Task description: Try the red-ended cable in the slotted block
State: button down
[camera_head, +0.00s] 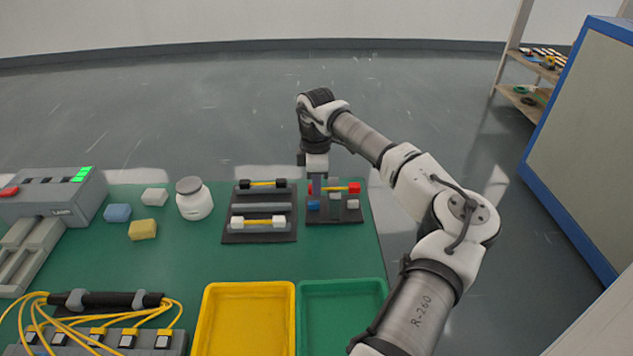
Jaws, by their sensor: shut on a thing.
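My gripper (316,188) points down over the slotted block (335,216) at the right of the green table. It is shut on the red-ended cable (340,188), a yellow cable with a red end showing at the right. The cable lies level at the block's back row; I cannot tell whether it is seated in a slot or just above it. The block also carries small blue, red and white pieces. My gripper hides part of the cable's left side.
Left of the block, a dark rack (259,236) holds a black-ended cable (263,184) and a white-ended cable (258,223). A white jar (194,199) stands further left. A yellow tray (207,320) and a green tray (381,290) are at the front.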

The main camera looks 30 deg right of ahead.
jog(key=shift+f+b, duration=1)
jog(key=shift+f, duration=0.6)
dwell(1.6)
jog(key=c, duration=1.2)
grip_release()
